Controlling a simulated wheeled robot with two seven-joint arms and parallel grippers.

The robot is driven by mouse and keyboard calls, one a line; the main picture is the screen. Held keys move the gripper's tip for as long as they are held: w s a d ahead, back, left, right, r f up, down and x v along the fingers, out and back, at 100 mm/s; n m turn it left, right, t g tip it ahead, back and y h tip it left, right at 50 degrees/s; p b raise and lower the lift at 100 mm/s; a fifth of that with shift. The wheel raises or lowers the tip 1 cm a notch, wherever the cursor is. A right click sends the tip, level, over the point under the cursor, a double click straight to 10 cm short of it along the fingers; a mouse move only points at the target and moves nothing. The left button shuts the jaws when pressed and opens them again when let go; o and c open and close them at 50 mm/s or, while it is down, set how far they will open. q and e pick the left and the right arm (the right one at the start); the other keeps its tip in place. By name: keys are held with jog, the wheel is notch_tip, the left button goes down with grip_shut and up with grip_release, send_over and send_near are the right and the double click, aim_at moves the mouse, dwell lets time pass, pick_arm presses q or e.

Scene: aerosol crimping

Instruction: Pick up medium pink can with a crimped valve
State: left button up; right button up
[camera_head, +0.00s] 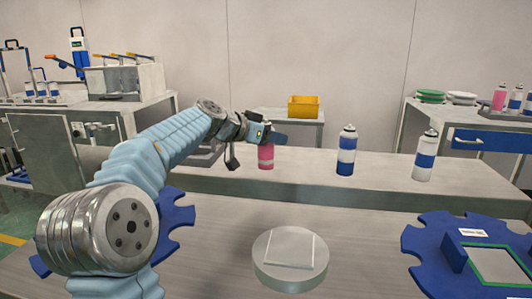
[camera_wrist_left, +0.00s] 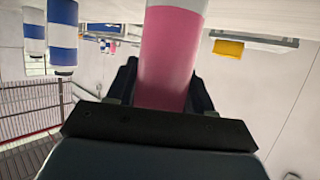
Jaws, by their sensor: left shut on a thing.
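The pink can (camera_head: 265,158) with a white band stands upright at the left part of the raised back shelf in the head view. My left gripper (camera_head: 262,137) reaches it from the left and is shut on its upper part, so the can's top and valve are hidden. In the left wrist view the pink can (camera_wrist_left: 168,60) fills the space between the two dark fingers. That view appears upside down. I cannot tell whether the can is lifted off the shelf. My right gripper is not in view.
Two blue-and-white cans (camera_head: 346,155) (camera_head: 424,160) stand to the right on the shelf (camera_head: 390,182). In front are a round grey stand (camera_head: 290,275) and blue notched plates (camera_head: 425,242) (camera_head: 178,218). A yellow bin (camera_head: 304,106) sits on a table behind.

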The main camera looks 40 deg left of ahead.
pick_arm(q)
jog(key=shift+c, duration=0.6)
jog(key=shift+r, duration=0.1)
jog(key=shift+r, duration=0.25)
notch_tip(320, 180, up, 3)
jog(key=shift+f, duration=0.1)
jog(key=w+r+v, duration=0.1)
jog(key=r+v, duration=0.2)
jog(key=v, duration=1.3)
jog(key=shift+a+r, duration=0.2)
jog(key=shift+r, duration=0.05)
